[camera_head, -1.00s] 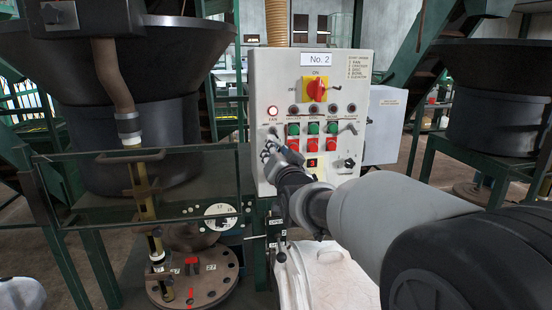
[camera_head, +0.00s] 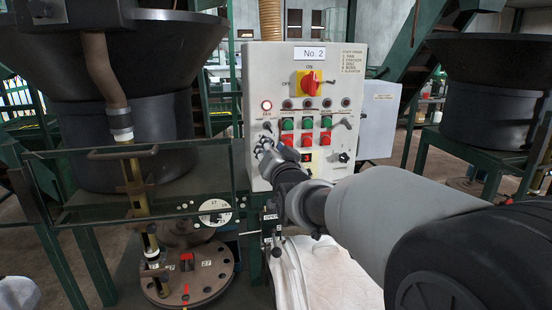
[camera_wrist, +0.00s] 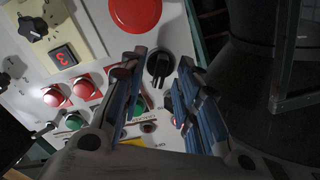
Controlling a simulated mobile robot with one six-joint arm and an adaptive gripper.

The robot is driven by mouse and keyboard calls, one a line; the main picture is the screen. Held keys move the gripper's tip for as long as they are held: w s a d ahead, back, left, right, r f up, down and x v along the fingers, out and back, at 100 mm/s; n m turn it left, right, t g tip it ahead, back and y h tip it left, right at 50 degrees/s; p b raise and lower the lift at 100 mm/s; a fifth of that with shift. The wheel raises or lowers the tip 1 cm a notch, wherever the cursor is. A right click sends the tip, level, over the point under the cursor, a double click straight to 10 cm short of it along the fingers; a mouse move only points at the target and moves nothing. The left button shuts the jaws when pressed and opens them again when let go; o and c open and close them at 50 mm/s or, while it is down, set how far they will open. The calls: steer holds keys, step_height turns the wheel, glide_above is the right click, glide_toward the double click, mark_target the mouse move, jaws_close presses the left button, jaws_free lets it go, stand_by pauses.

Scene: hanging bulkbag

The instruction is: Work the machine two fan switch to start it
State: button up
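The No. 2 control panel (camera_head: 328,66) is a pale upright box in the head view. Its fan lamp (camera_head: 266,105) at the left glows. The fan switch (camera_head: 267,126), a small turning handle, sits below that lamp. My gripper (camera_head: 264,143) is at the panel's lower left, just below the switch in the picture, and hides that corner. In the wrist view, which shows the panel upside down, a black switch knob (camera_wrist: 160,65), seemingly the fan switch, lies between the fingertips. The fingers (camera_wrist: 158,62) are open, with a gap on both sides; contact cannot be told.
A red mushroom button (camera_wrist: 135,12) is close to the knob. Red and green push buttons (camera_head: 306,131) and a red-yellow main switch (camera_head: 308,82) share the panel. A railing (camera_head: 140,152) and a dark hopper (camera_head: 120,60) stand left. A white bag (camera_head: 335,275) is below my arm.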

steer(key=v, duration=1.1)
steer(key=shift+d, duration=0.1)
steer(key=s+d+f+n+g+h, duration=0.1)
steer(key=s+d+f+g, duration=0.3)
steer(key=s, duration=0.7)
steer(key=s+d+f+n+g+h, duration=0.1)
steer(key=s+d+f+g+h, duration=0.1)
steer(key=s+d+f+g, duration=0.2)
steer(key=s+d+f+n+g+h, duration=0.1)
steer(key=s+d+f+g, duration=0.3)
steer(key=s, duration=1.4)
steer(key=d+f+h, duration=0.1)
steer(key=d+f, duration=0.3)
steer(key=f, duration=0.2)
steer(key=shift+d+f+g, duration=0.3)
steer(key=shift+g, duration=0.1)
steer(key=shift+a, duration=0.1)
